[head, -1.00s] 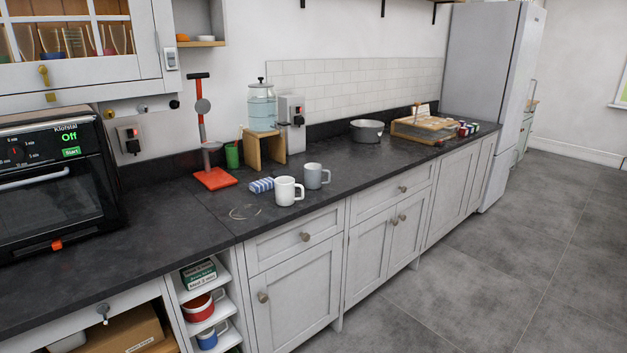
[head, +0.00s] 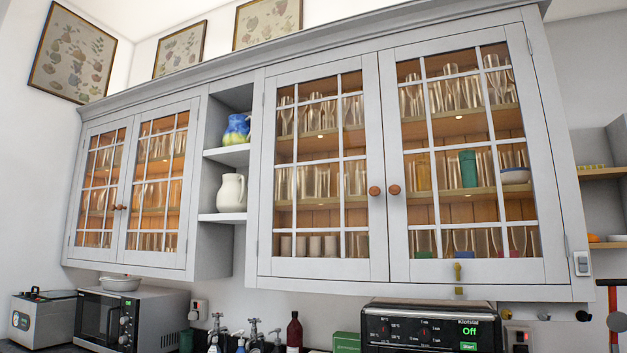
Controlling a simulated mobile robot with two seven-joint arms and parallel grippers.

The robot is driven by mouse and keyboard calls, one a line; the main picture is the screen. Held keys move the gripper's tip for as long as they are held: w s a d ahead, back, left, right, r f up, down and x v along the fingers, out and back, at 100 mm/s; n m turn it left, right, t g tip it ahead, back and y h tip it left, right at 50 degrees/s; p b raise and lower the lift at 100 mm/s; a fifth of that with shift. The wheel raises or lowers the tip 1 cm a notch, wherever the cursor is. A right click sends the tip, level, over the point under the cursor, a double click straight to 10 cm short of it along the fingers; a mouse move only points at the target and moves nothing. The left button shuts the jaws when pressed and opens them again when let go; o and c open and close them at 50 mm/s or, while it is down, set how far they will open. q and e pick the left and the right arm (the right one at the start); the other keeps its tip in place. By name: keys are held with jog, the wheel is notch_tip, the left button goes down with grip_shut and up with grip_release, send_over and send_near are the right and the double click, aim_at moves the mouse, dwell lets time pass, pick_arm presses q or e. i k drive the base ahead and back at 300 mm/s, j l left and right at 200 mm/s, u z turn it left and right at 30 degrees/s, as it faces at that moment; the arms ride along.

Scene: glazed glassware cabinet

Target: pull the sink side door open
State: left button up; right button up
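A glazed wall cabinet fills the head view. Its right pair of doors is nearest: a left door (head: 275,165) with a round wooden knob (head: 375,191) and a right door (head: 545,165) with a knob (head: 394,190). Both look shut, their knobs close together at the middle. Glasses show behind the panes. A farther pair of glazed doors (head: 130,264) at the left also looks shut, with small knobs. Taps (head: 254,328) mark the sink side, below the left part of the nearer pair; the basin is out of view. Neither gripper is in view.
Open shelves hold a white jug (head: 230,193) and a coloured jug (head: 236,130). Below stand a black oven (head: 405,334), a microwave (head: 160,322) and a dark bottle (head: 294,332). Space before the doors looks clear.

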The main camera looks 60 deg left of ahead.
aim_at(376, 268)
jog(key=u, duration=1.8)
jog(key=i+j+z, duration=0.1)
jog(key=i+z, duration=0.35)
jog(key=i+j+z, duration=0.25)
jog(key=i+z, duration=0.2)
